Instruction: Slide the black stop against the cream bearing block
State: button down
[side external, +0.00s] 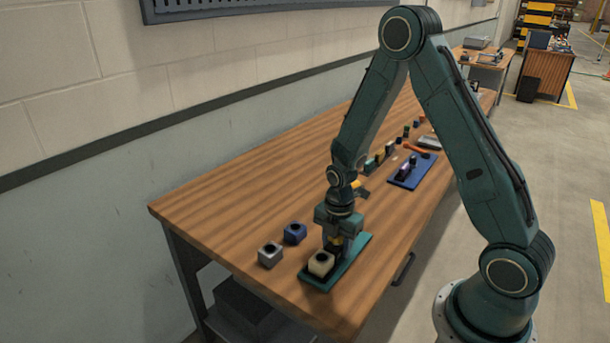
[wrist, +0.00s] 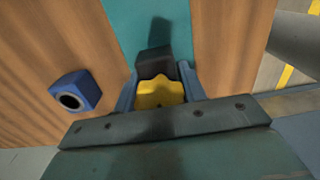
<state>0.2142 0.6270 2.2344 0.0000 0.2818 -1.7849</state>
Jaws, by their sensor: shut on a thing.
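The cream bearing block (side external: 320,264), with a dark round bore, sits at the near end of a teal plate (side external: 347,262). My gripper (side external: 335,243) is low over the plate, just behind the block. In the wrist view my gripper (wrist: 158,90) has a finger on each side of a yellow lobed knob (wrist: 160,93). The black stop (wrist: 155,61) shows at the knob, above the teal plate (wrist: 120,25). The jaws are shut on the stop with its knob. The bearing block is hidden in the wrist view. I cannot tell whether stop and block touch.
A grey block (side external: 270,255) and a blue block (side external: 295,233) stand on the wooden table left of the plate; the blue one shows in the wrist view (wrist: 76,91). A blue tray (side external: 412,172) and several small parts lie farther back. The table's left end is clear.

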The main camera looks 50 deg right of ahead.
jog(key=shift+a, duration=0.65)
jog(key=c, duration=0.9)
grip_release()
notch_tip(320, 180, up, 13)
jog(key=shift+r, duration=0.45)
